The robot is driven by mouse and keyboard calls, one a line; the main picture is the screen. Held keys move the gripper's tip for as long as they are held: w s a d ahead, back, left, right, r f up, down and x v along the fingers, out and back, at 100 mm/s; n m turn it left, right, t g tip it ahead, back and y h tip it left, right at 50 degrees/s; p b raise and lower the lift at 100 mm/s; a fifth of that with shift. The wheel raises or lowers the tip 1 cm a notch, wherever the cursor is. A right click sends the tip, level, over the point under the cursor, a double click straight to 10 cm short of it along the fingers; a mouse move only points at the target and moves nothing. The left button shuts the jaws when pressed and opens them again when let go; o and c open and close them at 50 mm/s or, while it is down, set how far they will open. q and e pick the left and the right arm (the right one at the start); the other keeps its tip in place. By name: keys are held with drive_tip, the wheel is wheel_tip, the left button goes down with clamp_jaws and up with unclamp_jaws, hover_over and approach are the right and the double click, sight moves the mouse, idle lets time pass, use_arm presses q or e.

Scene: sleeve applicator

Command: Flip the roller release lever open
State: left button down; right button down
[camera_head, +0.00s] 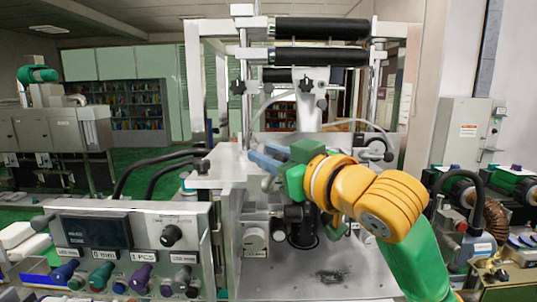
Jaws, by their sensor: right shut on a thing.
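My right arm comes in from the lower right, and its right gripper (264,160) points left at the upper middle of the sleeve applicator (215,175). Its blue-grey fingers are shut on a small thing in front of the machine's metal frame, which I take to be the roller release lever. The fingers and the green gripper body hide most of it, so its angle cannot be told. Black rollers (322,28) lie across the top of the frame. My left gripper is not in view.
A control panel (130,245) with a dark display and several coloured knobs stands at the lower left. Black hoses (150,165) arch behind it. A black cylindrical part (301,222) sits just below my right gripper. Other machines stand at both sides.

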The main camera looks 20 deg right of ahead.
sight(280, 158)
drive_tip(key=shift+w+a+r+n+g+h, duration=0.15)
drive_tip(key=shift+a+n+g+h, duration=0.4)
drive_tip(key=shift+n, duration=0.55)
drive_tip(key=shift+w+a+f+n+g, duration=0.1)
drive_tip(key=shift+a+f+n+g, duration=0.2)
drive_tip(key=shift+n+g, duration=0.3)
drive_tip(key=c, duration=0.6)
unclamp_jaws()
drive_tip(key=shift+a, duration=0.1)
drive_tip(key=b+v, duration=0.3)
drive_tip(key=v, duration=0.4)
drive_tip(key=shift+s+r+b, duration=0.1)
drive_tip(key=shift+s+b, duration=0.1)
drive_tip(key=shift+b, duration=0.15)
drive_tip(key=shift+w, duration=0.15)
